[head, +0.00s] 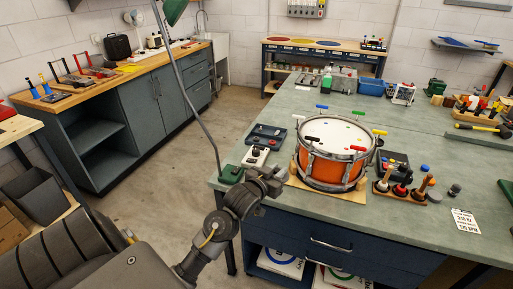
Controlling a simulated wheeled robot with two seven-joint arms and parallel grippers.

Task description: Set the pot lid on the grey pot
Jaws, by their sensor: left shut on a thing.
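My left gripper (273,180) is just in front of the drum bench's near left corner, beside the green lamp base. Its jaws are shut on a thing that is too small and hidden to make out. I cannot make out a grey pot or a pot lid in the head view. My right gripper is not in view.
An orange drum (327,170) with a white head stands on the green bench top (413,133), with coloured-handled keys around its rim. A small white device (255,157), a dark tray (266,135) and a rack of wooden-handled tools (405,190) are nearby.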

